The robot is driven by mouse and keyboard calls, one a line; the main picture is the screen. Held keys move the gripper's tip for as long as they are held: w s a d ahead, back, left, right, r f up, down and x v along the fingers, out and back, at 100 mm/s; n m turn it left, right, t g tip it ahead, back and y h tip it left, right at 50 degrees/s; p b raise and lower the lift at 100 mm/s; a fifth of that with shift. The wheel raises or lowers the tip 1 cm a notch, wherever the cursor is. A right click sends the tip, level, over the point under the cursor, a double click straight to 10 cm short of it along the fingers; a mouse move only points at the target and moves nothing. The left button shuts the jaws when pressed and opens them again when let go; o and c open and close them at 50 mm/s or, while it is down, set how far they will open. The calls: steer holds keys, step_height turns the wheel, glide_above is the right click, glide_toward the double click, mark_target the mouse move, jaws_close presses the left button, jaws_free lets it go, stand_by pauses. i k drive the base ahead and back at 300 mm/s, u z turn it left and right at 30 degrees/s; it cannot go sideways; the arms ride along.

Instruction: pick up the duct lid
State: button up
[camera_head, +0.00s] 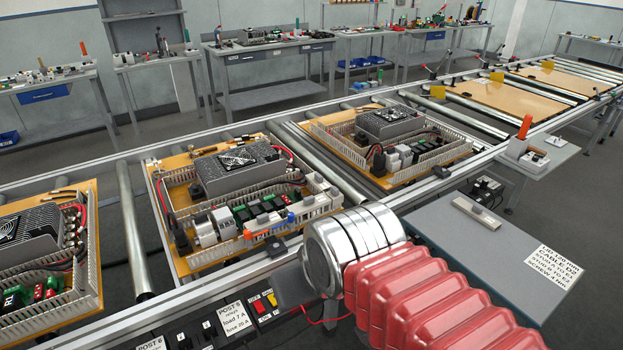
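A short pale grey strip (477,212), which looks like the duct lid, lies flat on the grey side shelf (470,245) right of centre. The fingers of my gripper cannot be made out; the chrome wrist hides that area. Nothing is seen touching the strip.
Wooden panels with power units, terminals and slotted ducts, such as the middle panel (190,262), sit on the roller conveyor (128,235). A switch box (265,303) is below the front rail. A small tray with an orange-handled tool (525,127) stands behind the shelf. Much of the shelf is clear.

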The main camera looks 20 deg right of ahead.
mark_target(315, 179)
steer(key=i, duration=1.05)
steer(key=u, duration=0.15)
